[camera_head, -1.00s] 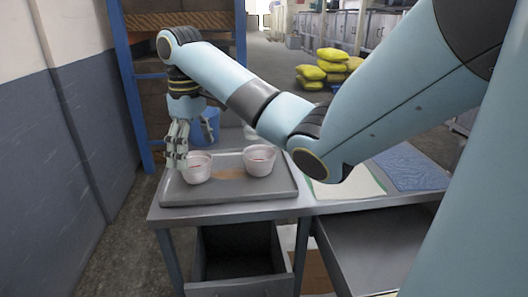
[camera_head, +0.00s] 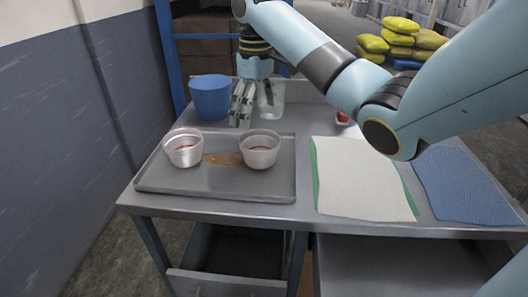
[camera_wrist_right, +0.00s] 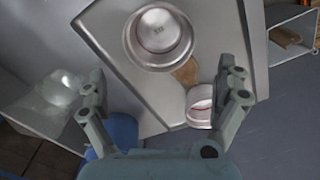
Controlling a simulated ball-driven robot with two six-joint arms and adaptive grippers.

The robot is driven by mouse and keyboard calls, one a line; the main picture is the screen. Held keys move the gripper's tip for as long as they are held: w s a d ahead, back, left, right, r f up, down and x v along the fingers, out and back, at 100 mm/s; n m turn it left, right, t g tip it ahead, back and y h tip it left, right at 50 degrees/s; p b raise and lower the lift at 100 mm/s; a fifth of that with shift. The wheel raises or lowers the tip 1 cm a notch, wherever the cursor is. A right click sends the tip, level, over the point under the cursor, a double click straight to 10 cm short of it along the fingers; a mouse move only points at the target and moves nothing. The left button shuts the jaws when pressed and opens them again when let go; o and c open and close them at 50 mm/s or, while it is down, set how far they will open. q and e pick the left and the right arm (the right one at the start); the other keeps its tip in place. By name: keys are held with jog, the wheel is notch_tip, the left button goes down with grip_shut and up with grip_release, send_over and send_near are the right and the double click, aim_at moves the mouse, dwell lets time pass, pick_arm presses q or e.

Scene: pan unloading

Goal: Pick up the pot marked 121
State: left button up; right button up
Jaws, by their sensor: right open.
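Two small whitish pots with reddish marks inside stand upright on the grey tray (camera_head: 215,188). The right pot (camera_head: 260,149) also shows at the top of the right wrist view (camera_wrist_right: 158,36), with a small dark marking on its inside bottom, too small to read surely. The left pot (camera_head: 183,148) shows lower in the wrist view (camera_wrist_right: 200,106), its marking not readable. My right gripper (camera_head: 241,118) is open and empty, above the back edge of the tray, behind the right pot and apart from both pots. My left gripper is not in view.
A blue bucket (camera_head: 211,97) and a clear container (camera_head: 270,98) stand behind the tray, close to the gripper. A white cloth (camera_head: 360,180) on a green one and a blue mat (camera_head: 463,185) lie to the right. A brown stain lies between the pots.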

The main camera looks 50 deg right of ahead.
aim_at(261, 140)
jog(key=f, duration=0.2)
jog(key=f+p, duration=0.1)
jog(key=f, duration=0.2)
jog(key=s+f, duration=0.1)
jog(key=f, duration=0.1)
jog(key=shift+d+f+p, duration=0.15)
jog(key=shift+f+p, duration=0.1)
jog(key=shift+p, duration=0.05)
jog(key=shift+f, duration=0.35)
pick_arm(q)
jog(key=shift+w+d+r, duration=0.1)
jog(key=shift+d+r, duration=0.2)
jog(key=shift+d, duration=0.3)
pick_arm(e)
jog(key=shift+w, duration=0.1)
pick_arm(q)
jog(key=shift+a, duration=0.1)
pick_arm(e)
jog(key=shift+c, duration=0.3)
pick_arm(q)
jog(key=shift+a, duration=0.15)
pick_arm(e)
jog(key=c, duration=0.8)
jog(key=shift+r, duration=0.1)
